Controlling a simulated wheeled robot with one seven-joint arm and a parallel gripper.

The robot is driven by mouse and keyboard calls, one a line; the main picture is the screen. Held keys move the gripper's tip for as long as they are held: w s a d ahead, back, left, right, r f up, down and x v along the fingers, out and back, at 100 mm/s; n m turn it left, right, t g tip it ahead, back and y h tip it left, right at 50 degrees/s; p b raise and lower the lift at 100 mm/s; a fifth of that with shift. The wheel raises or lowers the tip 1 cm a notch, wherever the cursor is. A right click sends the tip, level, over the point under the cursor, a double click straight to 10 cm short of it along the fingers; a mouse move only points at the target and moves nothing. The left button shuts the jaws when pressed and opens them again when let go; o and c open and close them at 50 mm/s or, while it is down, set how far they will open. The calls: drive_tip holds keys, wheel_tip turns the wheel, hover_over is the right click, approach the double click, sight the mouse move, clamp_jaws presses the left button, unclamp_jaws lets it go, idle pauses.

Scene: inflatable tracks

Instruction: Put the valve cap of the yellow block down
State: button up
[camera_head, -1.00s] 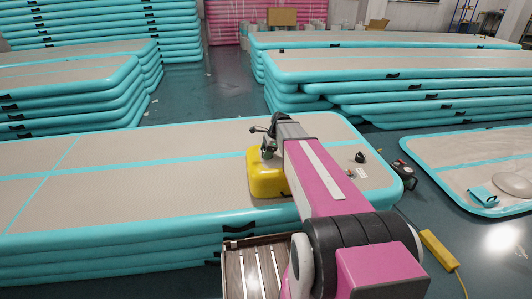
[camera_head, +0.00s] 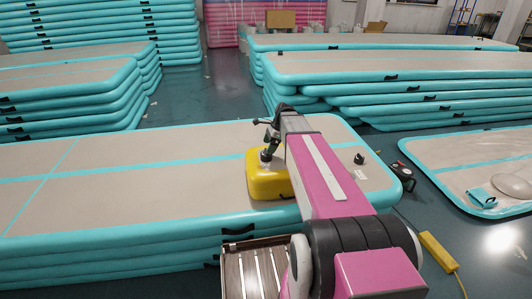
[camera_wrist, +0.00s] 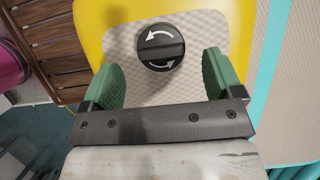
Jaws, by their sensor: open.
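The yellow block (camera_head: 268,181) sits on the near beige track, close to its front edge. In the wrist view, the block's yellow rim (camera_wrist: 92,22) frames a pale, textured face. The valve cap (camera_wrist: 160,48) is a round black knob with a raised bar and white curved arrows. It lies flat against that pale face; I cannot tell whether it is seated on a valve. My gripper (camera_wrist: 160,62) is open, its two green fingers spread to either side of the cap with clear gaps. In the head view my gripper (camera_head: 270,141) is just above the block's top.
The near track stack (camera_head: 130,185) has free room left of the block. A small black object (camera_head: 360,158) lies on the track to the right. A slatted wooden piece (camera_head: 254,270) stands in front. A dark device (camera_head: 402,175) is on the floor at right.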

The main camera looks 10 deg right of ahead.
drive_tip(key=v, duration=0.6)
drive_tip(key=s+f+n, duration=0.2)
drive_tip(key=s, duration=0.1)
drive_tip(key=s+a+f+n+h, duration=0.1)
drive_tip(key=s+f+n, duration=0.1)
drive_tip(key=s, duration=0.1)
drive_tip(key=s+a+f+n, duration=0.1)
drive_tip(key=s+f+n, duration=0.1)
drive_tip(key=s+n, duration=0.1)
drive_tip(key=shift+s+a+f+h, duration=0.15)
drive_tip(key=shift+s+f+h, duration=0.2)
drive_tip(key=shift+f+h, duration=0.05)
drive_tip(key=s+f+n+h, duration=0.1)
drive_tip(key=s+f+n, duration=0.2)
drive_tip(key=s+n, duration=0.2)
drive_tip(key=s+a+f+n+h, duration=0.1)
drive_tip(key=s+f+n, duration=0.2)
drive_tip(key=s+n, duration=0.3)
drive_tip(key=shift+s+a+h, duration=0.15)
drive_tip(key=shift+s+h, duration=0.15)
